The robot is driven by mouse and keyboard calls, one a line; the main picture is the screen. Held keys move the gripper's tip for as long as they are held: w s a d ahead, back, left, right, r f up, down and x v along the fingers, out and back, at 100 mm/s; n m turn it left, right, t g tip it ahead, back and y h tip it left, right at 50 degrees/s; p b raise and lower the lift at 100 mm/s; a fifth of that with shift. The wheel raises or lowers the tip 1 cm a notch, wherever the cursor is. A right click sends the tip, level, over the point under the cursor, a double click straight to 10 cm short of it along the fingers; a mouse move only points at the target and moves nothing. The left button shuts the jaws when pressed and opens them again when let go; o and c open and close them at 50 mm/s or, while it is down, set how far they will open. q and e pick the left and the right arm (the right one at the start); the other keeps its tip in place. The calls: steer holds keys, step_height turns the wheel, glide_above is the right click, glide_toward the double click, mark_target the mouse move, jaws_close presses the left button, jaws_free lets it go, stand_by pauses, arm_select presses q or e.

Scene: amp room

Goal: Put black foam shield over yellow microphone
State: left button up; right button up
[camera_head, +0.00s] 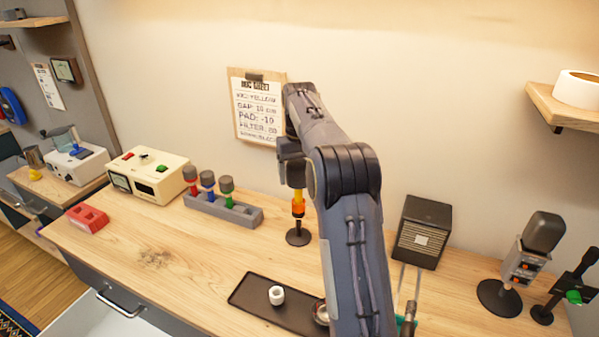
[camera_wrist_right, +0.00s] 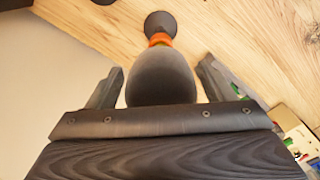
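The yellow microphone (camera_head: 298,207) stands upright on its round dark base (camera_head: 298,238) near the back of the bench. Its yellow-orange body shows below the dark foam shield (camera_head: 296,175), which appears to sit over its top. In the right wrist view the foam shield (camera_wrist_right: 160,78) lies between the fingers, with the orange part of the microphone (camera_wrist_right: 160,40) just beyond it. My right gripper (camera_wrist_right: 162,75) has a finger on each side of the foam, with small gaps showing, so it looks open. In the head view my right gripper (camera_head: 290,160) partly hides the foam. My left gripper is out of view.
A grey rack (camera_head: 238,213) with red, blue and green capped pieces stands left. A dark box (camera_head: 423,232) and a large grey microphone (camera_head: 543,232) stand right.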

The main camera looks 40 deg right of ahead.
steer(key=shift+o, duration=0.8)
steer(key=shift+r, duration=0.1)
step_height(320, 180, up, 8)
steer(key=shift+f+p, duration=0.15)
steer(key=shift+p, duration=0.6)
steer(key=shift+s+f, duration=0.1)
